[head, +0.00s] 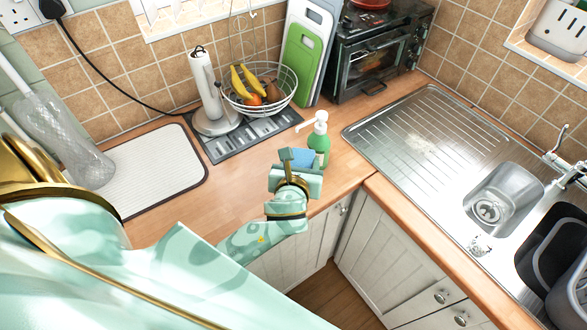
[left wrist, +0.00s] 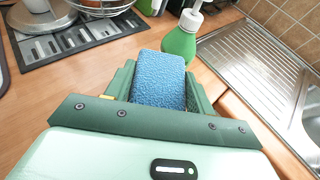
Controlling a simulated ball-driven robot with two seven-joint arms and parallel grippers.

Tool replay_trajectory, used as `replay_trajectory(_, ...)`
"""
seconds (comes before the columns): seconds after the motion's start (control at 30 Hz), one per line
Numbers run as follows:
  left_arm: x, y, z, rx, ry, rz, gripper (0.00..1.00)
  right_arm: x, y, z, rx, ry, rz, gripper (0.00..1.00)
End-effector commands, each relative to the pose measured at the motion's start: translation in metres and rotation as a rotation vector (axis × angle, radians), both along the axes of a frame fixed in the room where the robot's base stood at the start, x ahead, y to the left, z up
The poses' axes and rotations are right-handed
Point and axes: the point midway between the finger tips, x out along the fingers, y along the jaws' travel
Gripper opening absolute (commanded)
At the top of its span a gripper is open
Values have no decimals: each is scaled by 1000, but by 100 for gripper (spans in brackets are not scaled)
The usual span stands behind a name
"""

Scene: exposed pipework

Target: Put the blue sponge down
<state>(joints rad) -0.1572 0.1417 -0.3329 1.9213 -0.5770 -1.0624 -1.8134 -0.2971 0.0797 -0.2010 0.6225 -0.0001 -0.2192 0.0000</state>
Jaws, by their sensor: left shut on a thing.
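The blue sponge (head: 300,158) is held in my left gripper (head: 296,170), in front of the green soap bottle in the head view. In the left wrist view the sponge (left wrist: 159,80) stands up between the two green fingers of the gripper (left wrist: 160,88), which are shut on it. The wooden counter (left wrist: 90,92) shows around and beyond it. I cannot tell whether the sponge touches the counter. The gripper hides the sponge's lower end. My right gripper is not in view.
A green soap bottle (head: 318,142) with a white pump stands just beyond the sponge. A wire fruit basket (head: 262,90) and a paper towel holder (head: 207,95) stand behind. The metal sink drainer (head: 425,135) is to the right. A white drying mat (head: 150,168) lies left; bare counter (head: 240,175) lies between.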

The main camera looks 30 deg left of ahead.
Motion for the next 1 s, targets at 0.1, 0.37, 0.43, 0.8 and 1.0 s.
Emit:
replay_trajectory(0.1, 13, 17, -25, 2, 3, 0, 33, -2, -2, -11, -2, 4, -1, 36)
replay_trajectory(0.37, 27, 35, -50, 0, 0, -1, 33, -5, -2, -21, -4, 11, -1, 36)
replay_trajectory(0.43, 29, 37, -52, 0, -1, -1, 33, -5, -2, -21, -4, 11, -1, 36)
replay_trajectory(0.8, 33, 44, -95, 0, 2, 0, 33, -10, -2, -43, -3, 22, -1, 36)
replay_trajectory(1.0, 33, 43, -92, 0, 0, -1, 33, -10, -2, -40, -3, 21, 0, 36)
